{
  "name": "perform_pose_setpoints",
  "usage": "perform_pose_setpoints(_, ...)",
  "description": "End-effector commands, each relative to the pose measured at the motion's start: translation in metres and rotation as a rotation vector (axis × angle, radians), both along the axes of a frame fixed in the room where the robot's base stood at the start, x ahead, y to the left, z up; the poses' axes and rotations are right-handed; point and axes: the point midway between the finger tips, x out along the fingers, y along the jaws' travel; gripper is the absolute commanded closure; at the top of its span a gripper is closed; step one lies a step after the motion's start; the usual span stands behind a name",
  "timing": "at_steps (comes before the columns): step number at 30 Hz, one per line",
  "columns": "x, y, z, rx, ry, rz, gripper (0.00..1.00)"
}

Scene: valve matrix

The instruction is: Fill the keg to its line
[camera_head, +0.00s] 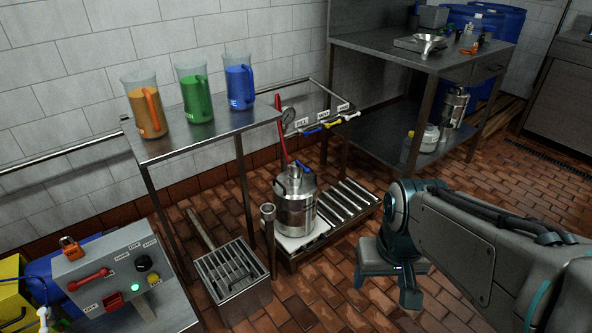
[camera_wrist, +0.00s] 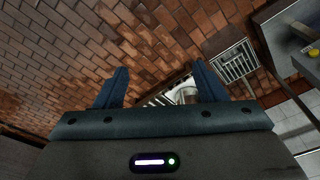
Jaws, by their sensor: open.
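A steel keg (camera_head: 296,212) with a blue part on its top stands upright on a low platform beside a roller rack. A red lever (camera_head: 281,130) and a round gauge (camera_head: 288,115) are behind it. Valve handles in blue (camera_head: 312,130), yellow (camera_head: 333,124) and white (camera_head: 350,116) sit on a labelled rail at the back. The keg's fill line cannot be made out. My gripper (camera_wrist: 162,85) is open and empty, well away from the keg, to its right in the head view. Part of the keg shows between the fingers in the wrist view (camera_wrist: 186,96).
A shelf (camera_head: 205,138) holds orange, green and blue jugs. A drain grate box (camera_head: 232,270) is left of the keg. A control panel (camera_head: 115,275) with a red lever and buttons is front left. A steel table (camera_head: 425,55) stands back right. Brick floor is clear in front.

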Motion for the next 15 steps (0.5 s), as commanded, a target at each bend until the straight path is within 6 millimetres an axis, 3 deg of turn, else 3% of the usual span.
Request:
perform_pose_setpoints(8,0.0,0.0,0.0,0.0,0.0,0.0,0.36)
perform_pose_setpoints(11,0.0,0.0,0.001,0.0,0.0,0.0,0.58)
perform_pose_setpoints(15,0.0,0.0,0.011,-0.001,-0.004,0.001,0.97)
